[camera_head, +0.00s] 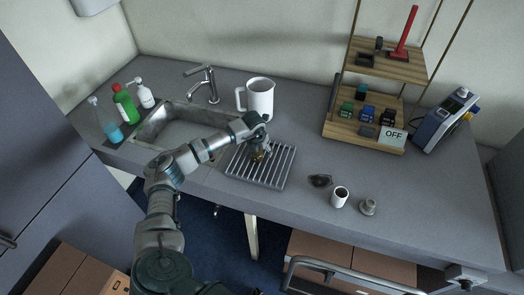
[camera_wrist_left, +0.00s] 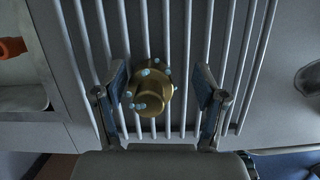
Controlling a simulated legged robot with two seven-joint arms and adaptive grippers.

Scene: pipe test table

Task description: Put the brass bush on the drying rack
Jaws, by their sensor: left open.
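The brass bush (camera_wrist_left: 152,92) is a gold-coloured flanged piece with pale bolt heads around its flange. It sits on the bars of the drying rack (camera_wrist_left: 185,35), between the two fingers of my left gripper (camera_wrist_left: 162,100). The fingers stand apart, with a gap on each side of the bush. In the head view the drying rack (camera_head: 273,178) lies on the counter right of the sink, and my left gripper (camera_head: 260,153) is over its upper left part. The bush (camera_head: 257,156) shows there only in small part, partly hidden by the gripper. My right gripper is not in view.
A white pitcher (camera_head: 261,98) stands close behind the rack. The sink (camera_head: 180,125) is to the left. A dark small part (camera_head: 320,181), a white cup (camera_head: 340,196) and a grey fitting (camera_head: 368,206) stand to the right. A wooden shelf (camera_head: 365,133) is at the back right.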

